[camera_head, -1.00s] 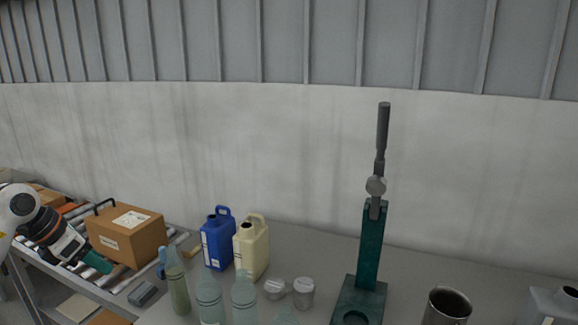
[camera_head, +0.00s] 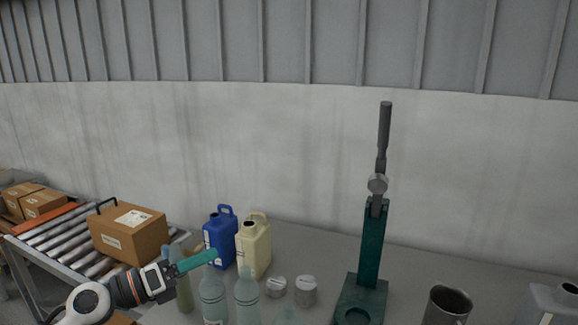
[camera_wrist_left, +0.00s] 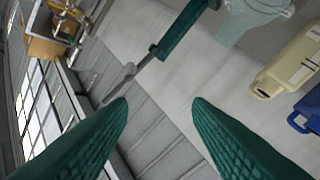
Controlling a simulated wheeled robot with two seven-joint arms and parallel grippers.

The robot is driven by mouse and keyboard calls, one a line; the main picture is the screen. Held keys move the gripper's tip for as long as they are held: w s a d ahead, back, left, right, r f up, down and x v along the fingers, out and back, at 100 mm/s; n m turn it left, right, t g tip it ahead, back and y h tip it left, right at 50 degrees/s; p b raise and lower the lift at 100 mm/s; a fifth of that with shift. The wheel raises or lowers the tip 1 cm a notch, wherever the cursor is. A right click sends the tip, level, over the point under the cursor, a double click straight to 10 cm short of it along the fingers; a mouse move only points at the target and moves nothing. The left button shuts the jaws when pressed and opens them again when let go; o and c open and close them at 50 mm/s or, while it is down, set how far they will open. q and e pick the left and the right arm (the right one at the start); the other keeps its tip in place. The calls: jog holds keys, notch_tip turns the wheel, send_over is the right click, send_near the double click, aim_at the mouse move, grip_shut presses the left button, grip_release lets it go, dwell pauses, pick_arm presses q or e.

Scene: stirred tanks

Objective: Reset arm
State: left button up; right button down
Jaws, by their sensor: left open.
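My left arm comes in from the lower left of the head view. Its left gripper (camera_head: 208,257) points right, its teal fingers overlapping the tops of the clear bottles in the picture. In the left wrist view the two teal fingers (camera_wrist_left: 160,103) stand apart with nothing between them, so it is open and empty. I cannot tell from the head view how far the fingers are from the bottles. My right gripper is not in view.
Beside the gripper stand a blue jug (camera_head: 219,240), a cream jug (camera_head: 254,248) and clear bottles (camera_head: 247,297). Two small lidded jars (camera_head: 305,290), a teal lever press (camera_head: 370,245) and a metal cup (camera_head: 447,308) stand further right. A cardboard box (camera_head: 128,238) sits on the roller conveyor (camera_head: 62,240).

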pick_arm(q)
jog(key=s+a+f+n+t+y, duration=0.1)
jog(key=s+a+f+n+y, duration=0.35)
jog(key=n, duration=0.65)
jog(key=s+a+f+n+t+y, duration=0.1)
jog(key=s+f+n+t+y, duration=0.1)
jog(key=f+n+y, duration=0.7)
jog(key=s+a+f+n+t+y, duration=0.1)
jog(key=s+a+f+n+y, duration=0.3)
jog(key=n, duration=0.8)
jog(key=s+d+f+n+g+h, duration=0.1)
jog(key=s+d+f+n+g, duration=0.1)
jog(key=s+f+g, duration=0.35)
jog(key=s+d+f+n+g+h, duration=0.1)
jog(key=s+d+f+g, duration=0.1)
jog(key=s, duration=0.6)
jog(key=s+d+f+n+g, duration=0.2)
jog(key=s+f+g, duration=0.2)
jog(key=s, duration=0.3)
notch_tip(320, 180, down, 26)
jog(key=s+g, duration=0.1)
jog(key=s, duration=0.1)
jog(key=s+a+f+g, duration=0.1)
jog(key=s+a+f, duration=0.2)
jog(key=s+f, duration=1.3)
